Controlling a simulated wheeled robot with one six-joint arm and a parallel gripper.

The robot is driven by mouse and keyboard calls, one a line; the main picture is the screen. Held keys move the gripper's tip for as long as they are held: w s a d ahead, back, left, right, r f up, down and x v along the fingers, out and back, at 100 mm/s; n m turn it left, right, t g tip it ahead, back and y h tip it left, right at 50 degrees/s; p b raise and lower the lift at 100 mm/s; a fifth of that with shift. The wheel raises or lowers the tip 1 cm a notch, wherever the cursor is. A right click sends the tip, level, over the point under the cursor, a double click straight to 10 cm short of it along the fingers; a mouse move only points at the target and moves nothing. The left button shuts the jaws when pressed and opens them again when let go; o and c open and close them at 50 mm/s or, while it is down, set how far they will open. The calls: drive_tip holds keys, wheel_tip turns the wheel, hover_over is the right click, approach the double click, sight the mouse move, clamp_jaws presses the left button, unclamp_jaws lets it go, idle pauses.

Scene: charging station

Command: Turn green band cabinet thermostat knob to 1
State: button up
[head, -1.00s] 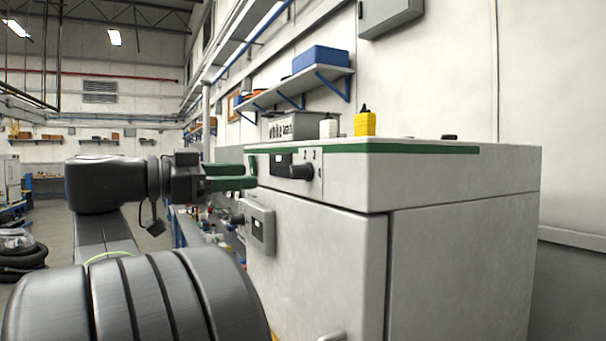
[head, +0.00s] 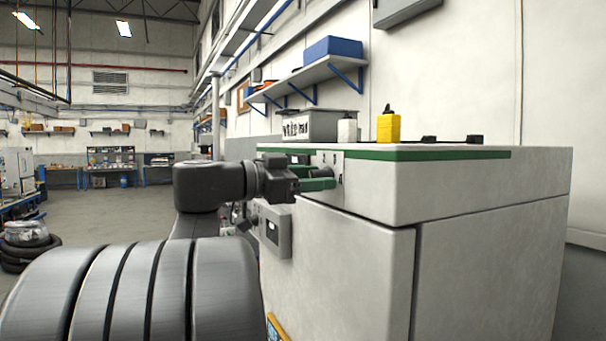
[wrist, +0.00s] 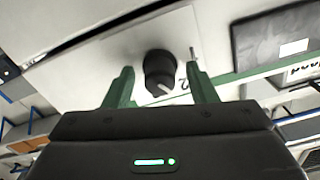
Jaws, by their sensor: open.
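The grey-white cabinet (head: 480,185) has a green band (head: 430,154) along its top edge. Its black thermostat knob (wrist: 158,68) shows in the wrist view, with a pale pointer mark directed to the lower right. My gripper (wrist: 160,74) is open, with one green finger on each side of the knob in the picture. I cannot tell whether either finger touches it. In the head view, my gripper (head: 320,178) is at the cabinet's control panel and largely hides the knob.
A grey box (head: 277,231) protrudes from the cabinet front below my gripper. A yellow container (head: 388,127), a white bottle (head: 347,130) and a grey bin (head: 310,126) stand on top. Open floor lies at left.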

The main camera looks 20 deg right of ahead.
drive_tip(key=shift+d, duration=0.1)
drive_tip(key=shift+c, duration=0.2)
drive_tip(key=c, duration=0.9)
drive_tip(key=shift+c, duration=0.2)
drive_tip(key=shift+f+n+b, duration=0.1)
drive_tip(key=shift+n+b, duration=0.8)
drive_tip(key=shift+n, duration=0.3)
drive_tip(key=n+b, duration=0.1)
drive_tip(key=n, duration=0.1)
drive_tip(key=shift+n, duration=0.3)
drive_tip(key=n, duration=0.3)
drive_tip(key=shift+w+n, duration=0.1)
drive_tip(key=shift+n, duration=1.8)
